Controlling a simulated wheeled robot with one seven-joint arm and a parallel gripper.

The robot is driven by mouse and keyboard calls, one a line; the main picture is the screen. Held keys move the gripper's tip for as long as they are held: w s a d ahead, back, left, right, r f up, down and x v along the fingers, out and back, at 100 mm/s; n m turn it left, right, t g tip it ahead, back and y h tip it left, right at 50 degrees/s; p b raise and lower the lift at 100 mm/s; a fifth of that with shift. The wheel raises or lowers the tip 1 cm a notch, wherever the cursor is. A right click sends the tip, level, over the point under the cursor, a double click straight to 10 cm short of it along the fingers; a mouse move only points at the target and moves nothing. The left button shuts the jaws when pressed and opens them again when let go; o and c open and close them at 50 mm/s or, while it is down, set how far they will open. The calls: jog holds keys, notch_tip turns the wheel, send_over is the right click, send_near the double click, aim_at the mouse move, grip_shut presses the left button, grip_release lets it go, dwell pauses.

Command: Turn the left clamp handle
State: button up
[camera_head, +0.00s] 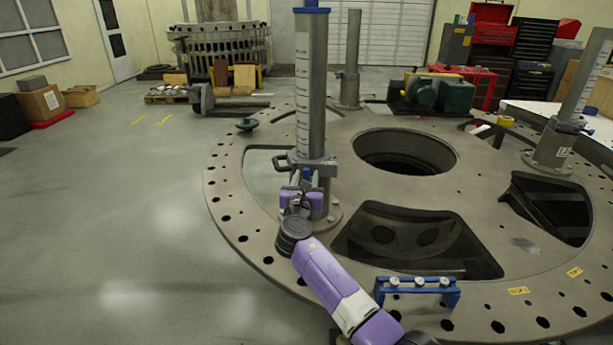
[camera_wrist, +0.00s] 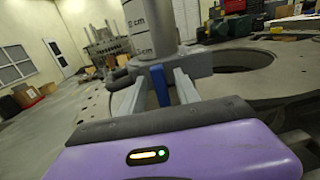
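The left post (camera_head: 312,90) is a tall grey cylinder with a printed scale, standing on the turret plate (camera_head: 228,185). A grey clamp (camera_head: 326,168) rings its lower part; the clamp also shows in the wrist view (camera_wrist: 198,62). A blue clamp handle (camera_wrist: 160,86) hangs below the clamp at the front; its upper end shows in the head view (camera_head: 306,173). My gripper (camera_head: 301,184) is at the handle. In the wrist view, its two grey fingers (camera_wrist: 160,76) stand apart, one on each side of the handle, with gaps visible. Contact at the fingertips is unclear.
A grey loop (camera_head: 280,162) juts left from the clamp. Other posts stand at the back (camera_head: 348,80) and right (camera_head: 560,130). The plate has a round central hole (camera_head: 405,152) and large cutouts. A blue bracket (camera_head: 418,290) sits at the front. The left floor is open.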

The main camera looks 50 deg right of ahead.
jog(key=shift+w+d, duration=0.3)
jog(key=shift+d, duration=0.1)
grip_shut()
